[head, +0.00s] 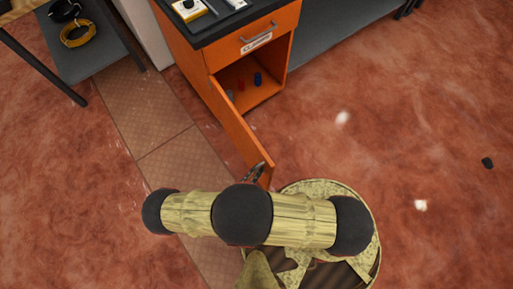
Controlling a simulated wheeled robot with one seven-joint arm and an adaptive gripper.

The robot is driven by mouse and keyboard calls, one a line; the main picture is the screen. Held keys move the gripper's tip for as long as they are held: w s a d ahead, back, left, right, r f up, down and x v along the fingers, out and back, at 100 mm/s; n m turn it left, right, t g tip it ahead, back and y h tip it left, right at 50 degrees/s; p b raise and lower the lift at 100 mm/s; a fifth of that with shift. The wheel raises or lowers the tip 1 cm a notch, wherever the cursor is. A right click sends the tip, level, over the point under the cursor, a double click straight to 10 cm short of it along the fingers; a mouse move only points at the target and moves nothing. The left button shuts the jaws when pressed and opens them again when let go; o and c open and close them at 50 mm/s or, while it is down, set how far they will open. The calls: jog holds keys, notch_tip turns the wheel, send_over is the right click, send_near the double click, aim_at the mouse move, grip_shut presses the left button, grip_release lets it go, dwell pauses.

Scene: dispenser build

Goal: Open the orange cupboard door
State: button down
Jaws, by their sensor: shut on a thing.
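The orange cupboard door (238,130) is swung wide open on its left side and points out from the cupboard towards me. The exact grip is small and partly hidden by the door and my arm.
A closed drawer (258,38) with a handle and label sits above the opening. A dark bench (335,45) stands right, and a table with a grey shelf (90,62) at upper left.

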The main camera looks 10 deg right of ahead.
jog(key=c, duration=2.2)
grip_release()
jog(key=shift+s+d, duration=0.1)
jog(key=shift+c, duration=0.2)
